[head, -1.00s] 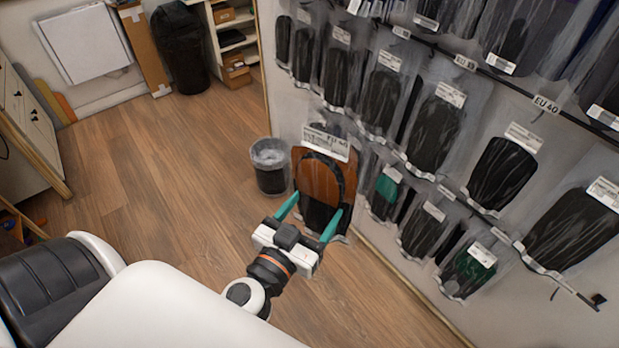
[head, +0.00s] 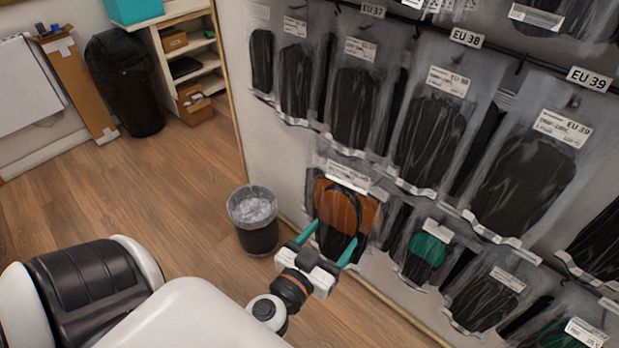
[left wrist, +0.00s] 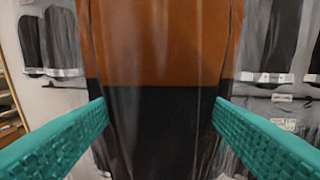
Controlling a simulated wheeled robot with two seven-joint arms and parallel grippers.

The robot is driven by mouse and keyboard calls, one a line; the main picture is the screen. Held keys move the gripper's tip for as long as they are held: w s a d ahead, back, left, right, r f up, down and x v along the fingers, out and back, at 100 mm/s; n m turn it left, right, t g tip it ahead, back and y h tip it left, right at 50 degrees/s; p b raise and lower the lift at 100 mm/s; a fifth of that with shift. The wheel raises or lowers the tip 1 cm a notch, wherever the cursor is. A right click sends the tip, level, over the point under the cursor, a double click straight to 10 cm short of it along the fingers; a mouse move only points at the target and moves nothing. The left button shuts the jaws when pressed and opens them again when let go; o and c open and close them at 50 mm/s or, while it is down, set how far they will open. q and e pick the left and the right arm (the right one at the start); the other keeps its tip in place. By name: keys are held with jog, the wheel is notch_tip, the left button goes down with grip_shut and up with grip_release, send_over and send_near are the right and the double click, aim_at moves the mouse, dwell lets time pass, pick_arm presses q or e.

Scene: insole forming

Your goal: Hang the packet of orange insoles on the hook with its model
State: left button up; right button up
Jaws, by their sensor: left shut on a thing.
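The packet of orange insoles (head: 345,205) is upright near the wall in the head view, with a white label at its top. It fills the middle of the left wrist view (left wrist: 165,45), orange above and black below. My left gripper (head: 330,240) has teal fingers and is shut on the packet's sides, low down. A hook behind the packet cannot be made out. The packets hanging beside it include one with green insoles (head: 427,250). My right gripper is not in view.
Rows of bagged dark insoles hang on the wall, such as one tagged EU 38 (head: 432,135), with size tags on a rail above. A bin (head: 255,225) stands on the floor just left of the packet. Open wooden floor lies further left.

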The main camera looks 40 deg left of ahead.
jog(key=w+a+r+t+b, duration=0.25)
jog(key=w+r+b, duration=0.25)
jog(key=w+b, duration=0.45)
pick_arm(q)
jog(key=a+f+y+b, duration=0.1)
jog(key=a+f+b, duration=0.15)
jog(key=f, duration=0.65)
jog(key=a+f+n+g+b, duration=0.1)
jog(key=f+b, duration=0.3)
jog(key=f, duration=0.6)
jog(key=a+f+y+b, duration=0.1)
jog(key=f+b, duration=0.2)
jog(key=f, duration=0.6)
jog(key=d+r+b+x, duration=0.1)
jog(key=x, duration=0.6)
jog(key=shift+w+d+f+b, duration=0.2)
jog(key=shift+w+f+b, duration=0.1)
jog(key=shift+w, duration=0.3)
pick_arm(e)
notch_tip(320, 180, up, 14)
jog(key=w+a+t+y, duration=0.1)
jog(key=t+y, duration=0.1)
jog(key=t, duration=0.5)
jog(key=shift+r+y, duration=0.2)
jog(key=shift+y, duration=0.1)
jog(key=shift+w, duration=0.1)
